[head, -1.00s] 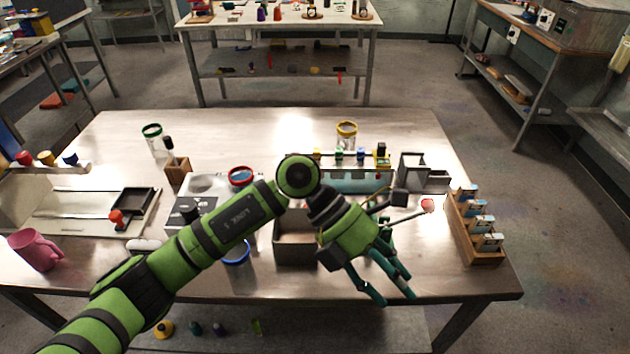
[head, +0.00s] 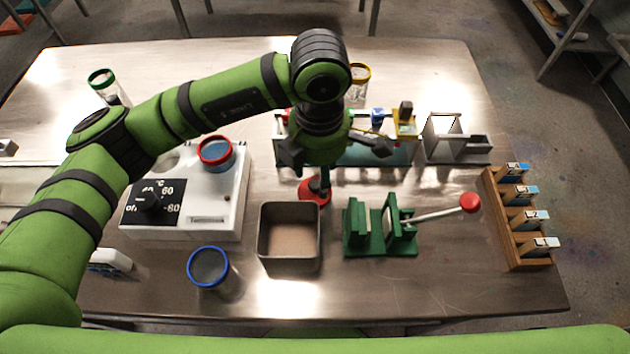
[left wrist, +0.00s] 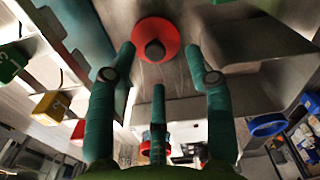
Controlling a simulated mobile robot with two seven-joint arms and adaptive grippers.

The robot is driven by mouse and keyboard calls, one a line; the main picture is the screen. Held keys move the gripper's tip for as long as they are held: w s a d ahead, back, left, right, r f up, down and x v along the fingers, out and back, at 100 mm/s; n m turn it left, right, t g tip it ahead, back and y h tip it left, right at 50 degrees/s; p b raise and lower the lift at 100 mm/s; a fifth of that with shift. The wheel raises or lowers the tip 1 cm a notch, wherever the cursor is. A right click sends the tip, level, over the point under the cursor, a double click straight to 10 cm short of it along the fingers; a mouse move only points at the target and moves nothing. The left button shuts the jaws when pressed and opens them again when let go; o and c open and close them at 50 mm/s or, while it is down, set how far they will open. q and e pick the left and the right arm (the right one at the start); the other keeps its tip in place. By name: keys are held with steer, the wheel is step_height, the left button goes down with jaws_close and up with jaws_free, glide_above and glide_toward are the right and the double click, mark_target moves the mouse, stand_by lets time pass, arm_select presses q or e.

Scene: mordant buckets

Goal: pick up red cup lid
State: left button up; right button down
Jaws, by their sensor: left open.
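The red lid (head: 314,193) is a round red disc with a dark knob. It lies on the table behind the square bin, partly under my left gripper. In the left wrist view the red lid (left wrist: 155,38) shows whole, just beyond the fingertips. My right gripper is not in view.
A square metal bin (head: 290,204) and a green press (head: 380,245) with a red-balled lever stand in front. A hotplate (head: 225,205) with a red-rimmed cup (head: 216,152) is left. A blue-rimmed cup (head: 208,268) stands front left, a wooden rack (head: 495,210) right.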

mark_target(314, 184)
arm_select(q)
steer(key=f, duration=0.1)
steer(key=f+p, duration=0.1)
steer(key=f, duration=0.1)
steer(key=shift+w+a+f+p, duration=0.3)
steer(key=shift+a+f+p, duration=0.05)
steer(key=shift+p, duration=0.05)
steer(key=shift+w+f, duration=0.1)
steer(key=shift+f, duration=0.45)
jaws_close()
